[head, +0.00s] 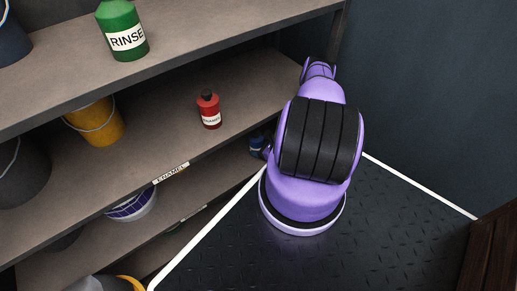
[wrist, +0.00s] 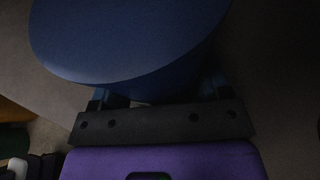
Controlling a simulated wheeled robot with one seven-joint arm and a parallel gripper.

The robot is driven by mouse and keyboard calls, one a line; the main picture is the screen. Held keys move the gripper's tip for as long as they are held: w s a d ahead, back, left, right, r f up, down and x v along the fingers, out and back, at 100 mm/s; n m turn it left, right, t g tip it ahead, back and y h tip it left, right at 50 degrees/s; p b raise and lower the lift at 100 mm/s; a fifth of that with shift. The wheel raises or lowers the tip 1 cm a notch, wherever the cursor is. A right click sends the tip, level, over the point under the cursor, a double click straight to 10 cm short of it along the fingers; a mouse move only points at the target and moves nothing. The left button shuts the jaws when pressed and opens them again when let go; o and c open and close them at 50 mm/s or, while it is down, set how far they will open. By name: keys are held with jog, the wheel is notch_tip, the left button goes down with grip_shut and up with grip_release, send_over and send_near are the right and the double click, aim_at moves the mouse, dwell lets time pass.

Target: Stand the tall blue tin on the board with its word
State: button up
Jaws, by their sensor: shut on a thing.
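A blue tin (head: 256,143) shows in the head view at the right end of the space below the middle board, partly hidden by my arm. In the wrist view the blue tin (wrist: 130,40) fills the top, close to the camera. My gripper (wrist: 155,100) is shut on it, a finger at each side. In the head view my arm hides most of the gripper. No word on the tin can be read. The middle board (head: 150,135) has an ENAMEL label (head: 171,173) on its front edge. The lower board (head: 125,228) has a label (head: 193,213) too small to read.
A red ENAMEL bottle (head: 209,112) and a yellow bucket (head: 94,122) stand on the middle board. A green RINSE bottle (head: 123,30) is on the top board. A white-and-blue tub (head: 132,205) stands on the lower board. A dark wall (head: 430,95) bounds the right.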

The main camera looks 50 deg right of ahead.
jog(key=shift+f, duration=0.1)
jog(key=o, duration=1.1)
jog(key=shift+o, duration=0.2)
jog(key=v, duration=1.2)
jog(key=shift+s, duration=0.1)
